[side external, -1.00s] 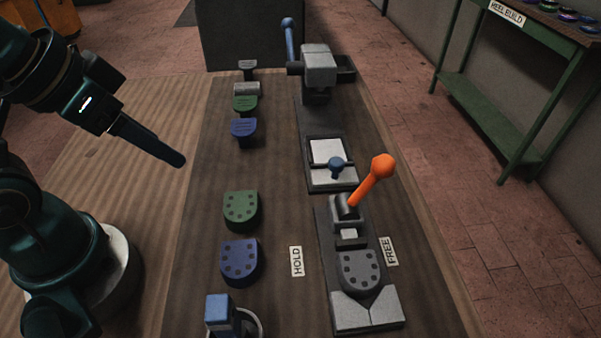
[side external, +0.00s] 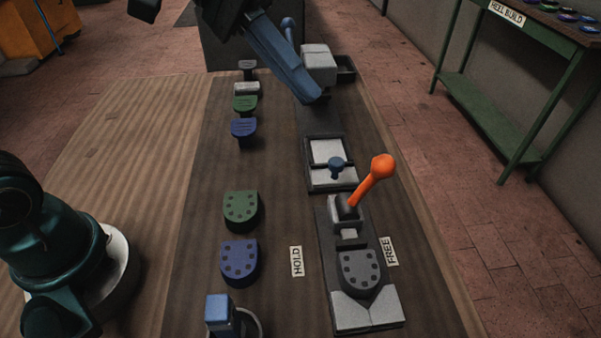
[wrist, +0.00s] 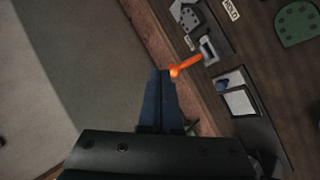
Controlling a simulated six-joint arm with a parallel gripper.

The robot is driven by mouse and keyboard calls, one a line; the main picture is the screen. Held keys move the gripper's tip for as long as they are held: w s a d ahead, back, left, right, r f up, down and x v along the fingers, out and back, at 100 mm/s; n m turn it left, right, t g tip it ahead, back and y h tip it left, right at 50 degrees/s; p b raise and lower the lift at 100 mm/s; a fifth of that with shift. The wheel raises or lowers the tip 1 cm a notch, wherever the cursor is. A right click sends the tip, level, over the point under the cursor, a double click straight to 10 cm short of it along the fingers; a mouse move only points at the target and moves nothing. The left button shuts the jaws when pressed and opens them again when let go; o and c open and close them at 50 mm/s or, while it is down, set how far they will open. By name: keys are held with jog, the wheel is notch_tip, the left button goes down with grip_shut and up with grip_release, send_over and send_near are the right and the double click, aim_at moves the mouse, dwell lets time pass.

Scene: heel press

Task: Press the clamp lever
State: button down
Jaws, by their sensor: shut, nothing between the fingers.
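The clamp lever (side external: 372,179) is orange with a round knob and leans up and to the right from its clamp base, on the side of the FREE label (side external: 390,251). The HOLD label (side external: 296,261) lies on the other side. A grey heel block (side external: 358,270) sits in the clamp fixture in front of the lever. My gripper (side external: 308,92) is shut and empty, above the bench behind the lever and apart from it in the side view. In the wrist view, the fingertips (wrist: 161,72) appear close beside the orange knob (wrist: 174,72); whether they touch is unclear.
Green (side external: 240,208) and blue (side external: 239,260) heel blocks lie left of the fixture. A plate with a small blue knob (side external: 336,164) is behind the lever, and a grey press head (side external: 319,62) stands farther back. A green shelf table (side external: 510,110) is at right.

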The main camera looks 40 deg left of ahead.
aim_at(369, 185)
jog(key=w+f+n+h, duration=0.1)
jog(key=w+f, duration=0.2)
jog(key=f, duration=0.1)
jog(key=w+f+n+h, duration=0.1)
jog(key=w+f+h, duration=0.1)
jog(key=w+f, duration=0.2)
jog(key=w+f+n+g+h, duration=0.1)
jog(key=w+f+n, duration=0.1)
jog(key=w+f, duration=0.1)
jog(key=shift+w+a+f+h, duration=0.15)
jog(key=shift+w+f+h, duration=0.2)
jog(key=shift+f, duration=0.5)
jog(key=shift+a+f+n, duration=0.1)
jog(key=shift+f+n, duration=0.2)
jog(key=shift+f, duration=0.2)
jog(key=x, duration=1)
jog(key=shift+s+d, duration=0.1)
jog(key=shift+d, duration=0.1)
jog(key=shift+s+a+r, duration=0.2)
jog(key=shift+a, duration=0.2)
jog(key=shift+s+a+r, duration=0.3)
jog(key=shift+s+a, duration=0.1)
jog(key=shift+s, duration=0.2)
jog(key=shift+s+a+r, duration=0.35)
jog(key=shift+s+a, duration=0.05)
jog(key=shift+s, duration=0.25)
